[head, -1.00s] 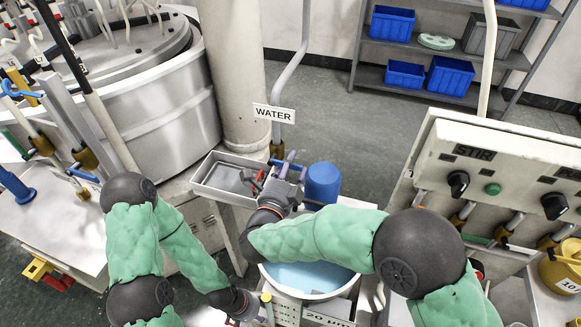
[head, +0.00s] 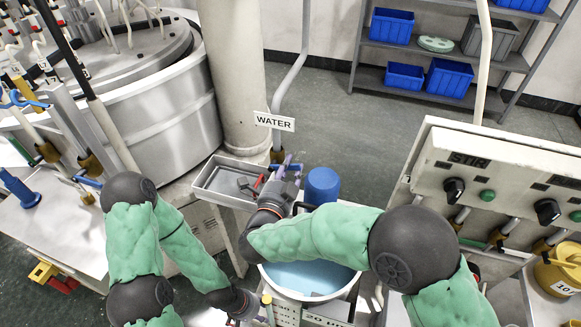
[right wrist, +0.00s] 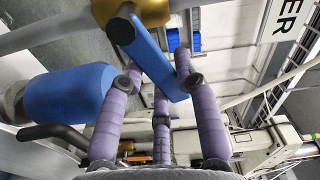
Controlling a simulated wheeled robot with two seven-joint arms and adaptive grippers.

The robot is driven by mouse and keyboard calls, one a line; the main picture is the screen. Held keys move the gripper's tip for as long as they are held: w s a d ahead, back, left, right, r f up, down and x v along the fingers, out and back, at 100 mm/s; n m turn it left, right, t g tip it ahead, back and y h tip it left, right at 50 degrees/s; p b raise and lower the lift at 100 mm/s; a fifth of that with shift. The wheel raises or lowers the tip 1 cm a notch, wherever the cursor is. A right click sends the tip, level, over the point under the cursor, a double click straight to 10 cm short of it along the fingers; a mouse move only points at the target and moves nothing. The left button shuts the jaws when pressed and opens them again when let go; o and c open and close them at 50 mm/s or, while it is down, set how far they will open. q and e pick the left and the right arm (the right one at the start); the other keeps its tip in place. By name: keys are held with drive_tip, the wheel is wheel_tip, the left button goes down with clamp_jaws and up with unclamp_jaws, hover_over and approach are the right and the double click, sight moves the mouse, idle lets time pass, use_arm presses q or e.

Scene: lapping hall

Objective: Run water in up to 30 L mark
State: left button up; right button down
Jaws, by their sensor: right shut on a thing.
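The WATER sign (head: 274,121) hangs on the grey pipe above the water valve. The valve's blue lever (right wrist: 157,62) lies between the purple fingers of my right gripper (right wrist: 155,75), which is shut on it. In the head view my right gripper (head: 286,170) is beside the pipe's lower end. Below my right arm stands a round pale tub (head: 350,291) holding light blue liquid (head: 298,275). The arm hides part of its rim, and I cannot read the level against a 30 L mark. My left gripper (head: 243,308) is low at the tub's left; its fingers are unclear.
A grey tray (head: 212,181) with a red-handled tool is left of the valve. A blue cylinder (head: 322,186) stands right of it. The STIR panel (head: 500,175) is at right, a steel vessel (head: 165,110) at left, shelves with blue bins (head: 449,77) behind. Open floor lies between.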

drive_tip(key=shift+r+n, duration=0.15)
drive_tip(key=shift+n, duration=0.15)
drive_tip(key=c, duration=0.9)
unclamp_jaws()
drive_tip(key=shift+a, duration=0.1)
drive_tip(key=v, duration=1.2)
